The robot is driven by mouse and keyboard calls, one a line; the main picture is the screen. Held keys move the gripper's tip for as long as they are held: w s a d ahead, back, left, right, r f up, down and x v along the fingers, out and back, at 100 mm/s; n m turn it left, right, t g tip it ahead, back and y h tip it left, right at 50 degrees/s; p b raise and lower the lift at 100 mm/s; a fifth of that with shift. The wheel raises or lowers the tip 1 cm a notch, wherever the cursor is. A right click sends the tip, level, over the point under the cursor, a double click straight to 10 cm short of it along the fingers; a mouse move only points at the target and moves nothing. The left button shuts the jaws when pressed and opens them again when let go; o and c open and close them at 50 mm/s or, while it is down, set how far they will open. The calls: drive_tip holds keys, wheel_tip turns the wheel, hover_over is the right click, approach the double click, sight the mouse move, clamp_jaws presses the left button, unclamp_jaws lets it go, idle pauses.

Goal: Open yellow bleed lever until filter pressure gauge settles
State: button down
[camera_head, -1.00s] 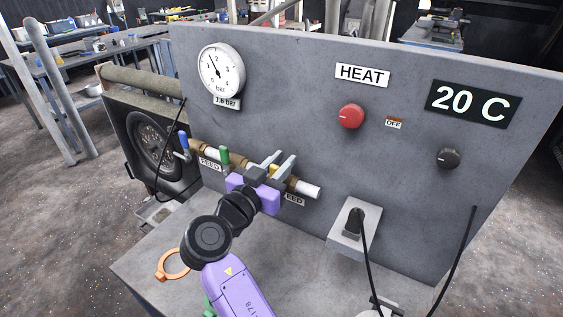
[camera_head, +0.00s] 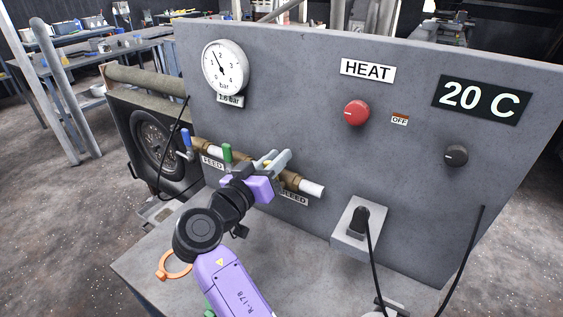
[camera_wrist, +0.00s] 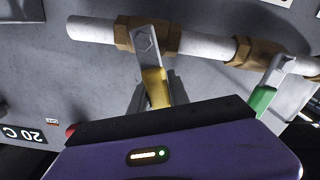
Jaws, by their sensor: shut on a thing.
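The yellow bleed lever (camera_wrist: 155,88) stands out from a brass valve on the white pipe in the wrist view.
The green lever (camera_head: 227,152) and the blue lever (camera_head: 185,137) stand on the same pipe to the left. A red knob (camera_head: 356,112), a black knob (camera_head: 455,155) and a plugged socket (camera_head: 359,225) are to the right. An orange ring (camera_head: 174,264) lies on the bench.

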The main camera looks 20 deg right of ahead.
drive_tip(key=shift+w+a+f+n, duration=0.25)
drive_tip(key=shift+w+n, duration=0.05)
drive_tip(key=shift+n, duration=0.55)
drive_tip(key=shift+w+a+f+n, duration=0.2)
drive_tip(key=shift+w+f+n, duration=0.15)
drive_tip(key=shift+n, duration=0.55)
drive_tip(key=shift+w+a+f+n, duration=0.2)
drive_tip(key=shift+w+a+n, duration=0.1)
drive_tip(key=shift+n, duration=0.55)
drive_tip(key=c, duration=1.2)
unclamp_jaws()
drive_tip(key=shift+c, duration=0.2)
drive_tip(key=shift+f, duration=0.1)
